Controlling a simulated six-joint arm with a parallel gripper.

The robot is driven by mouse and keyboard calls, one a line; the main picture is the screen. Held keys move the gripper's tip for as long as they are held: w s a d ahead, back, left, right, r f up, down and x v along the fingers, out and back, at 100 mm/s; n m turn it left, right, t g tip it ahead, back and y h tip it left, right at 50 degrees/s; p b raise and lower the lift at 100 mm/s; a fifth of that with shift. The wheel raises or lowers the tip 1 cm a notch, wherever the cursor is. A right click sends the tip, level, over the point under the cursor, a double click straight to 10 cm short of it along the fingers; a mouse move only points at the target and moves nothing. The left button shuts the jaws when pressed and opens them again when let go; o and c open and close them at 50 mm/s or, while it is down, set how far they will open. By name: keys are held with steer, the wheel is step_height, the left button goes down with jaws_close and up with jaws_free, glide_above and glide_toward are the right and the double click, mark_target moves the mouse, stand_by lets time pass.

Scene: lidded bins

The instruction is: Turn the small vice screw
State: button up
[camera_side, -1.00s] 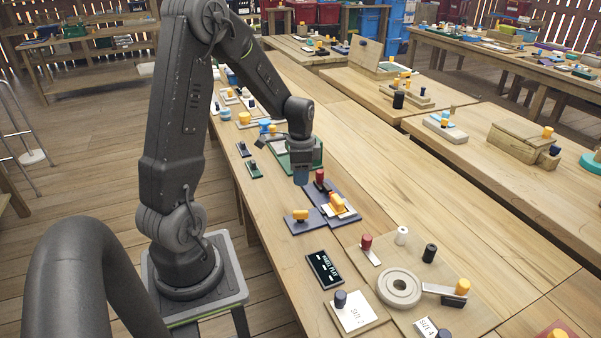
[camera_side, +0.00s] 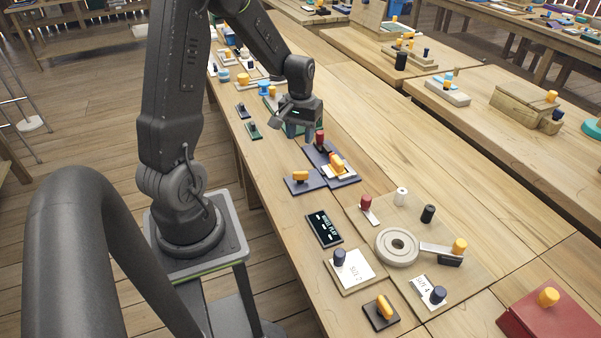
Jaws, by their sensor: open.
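My gripper (camera_side: 299,131) is open and empty, pointing down over the near bench. It is above or just behind a dark plate with a dark red knob (camera_side: 320,138); the gap between them cannot be judged. I cannot tell for sure which piece is the small vice screw. Beside the red knob are a yellow knob on a white and dark plate (camera_side: 337,166) and a yellow knob on a dark plate (camera_side: 300,177).
A grey ring-shaped wheel (camera_side: 397,247) sits on a board with several knobs, nearer the camera. A black label plate (camera_side: 324,229) lies to its left. A red box (camera_side: 550,318) is at bottom right. The bench right of the gripper is bare.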

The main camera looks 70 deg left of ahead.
mark_target(300, 172)
step_height(300, 172, down, 14)
steer(key=n, duration=2.3)
steer(key=shift+r, duration=0.1)
steer(key=shift+c, duration=0.2)
jaws_close()
